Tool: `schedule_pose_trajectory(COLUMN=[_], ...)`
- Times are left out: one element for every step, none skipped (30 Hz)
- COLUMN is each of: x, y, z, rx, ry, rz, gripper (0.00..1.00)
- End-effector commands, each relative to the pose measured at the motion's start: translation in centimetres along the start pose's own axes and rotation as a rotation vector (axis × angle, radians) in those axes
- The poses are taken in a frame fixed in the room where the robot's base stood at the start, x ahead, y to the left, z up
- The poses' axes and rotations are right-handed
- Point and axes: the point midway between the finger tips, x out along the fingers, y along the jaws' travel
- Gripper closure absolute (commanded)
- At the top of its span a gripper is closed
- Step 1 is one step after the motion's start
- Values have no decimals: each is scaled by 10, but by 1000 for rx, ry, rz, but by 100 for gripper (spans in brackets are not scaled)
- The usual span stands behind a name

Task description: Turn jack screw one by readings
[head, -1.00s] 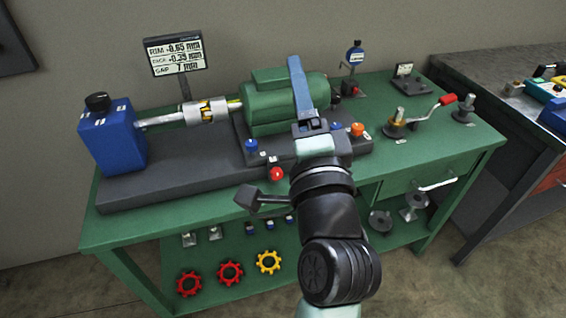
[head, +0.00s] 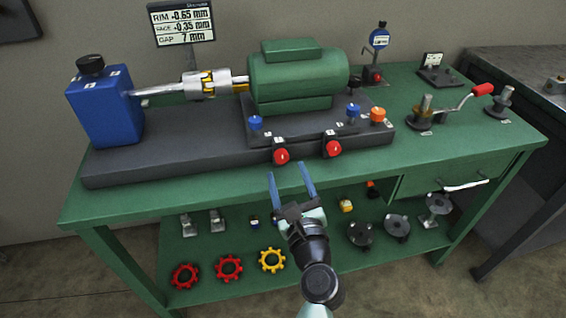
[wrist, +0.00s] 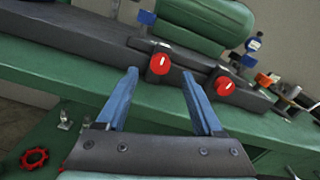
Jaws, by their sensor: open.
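Two red jack screw knobs stick out of the front of the motor's base: the left knob (head: 281,156) and the right knob (head: 333,148). Both also show in the wrist view, left (wrist: 159,64) and right (wrist: 224,86). Their tags are too small to read surely. My gripper (head: 288,172) is open and empty, in front of the bench, its blue fingers pointing at the bench near the left knob. In the wrist view its fingertips (wrist: 160,73) lie either side of that knob's lower part, apart from it. The readout (head: 182,22) appears to show RIM -0.65 mm, FACE -0.35 mm, GAP 7 mm.
The green motor (head: 298,78) couples through a shaft to a blue housing (head: 104,110) on the dark baseplate (head: 180,155). Blue knobs (head: 255,123) and an orange knob (head: 377,115) stand nearby. A red-handled crank (head: 458,103) stands at right. The bench's front strip (head: 160,190) is clear.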

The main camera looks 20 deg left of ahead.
Motion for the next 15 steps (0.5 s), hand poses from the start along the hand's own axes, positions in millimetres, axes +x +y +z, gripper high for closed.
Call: schedule_pose_trajectory(x=[10, 15, 21, 26, 29, 34, 37, 40, 43, 44, 46, 47, 48, 49, 49], y=[0, 0, 0, 0, 0, 0, 0, 0, 0, 0, 0, 0, 0, 0, 0], z=[0, 0, 0, 0, 0, -1, -1, 0, 0, 0, 0, 0, 0, 0, 0], rx=[1, 1, 0, 0, 0, 0, 0, 0, 0, 0, 0, -1, -1, -1, -1], ry=[-3, -3, -3, -2, -2, -1, -1, -2, -1, -1, -1, -1, -1, -1, 0], rz=[0, 1, 0, 1, 0, 0, 0, 0, 0, 0, 0, 0, 0, 0, 0], gripper=[31, 31, 31, 31, 31, 31, 31, 31, 31, 31, 31, 31, 31, 31, 31])
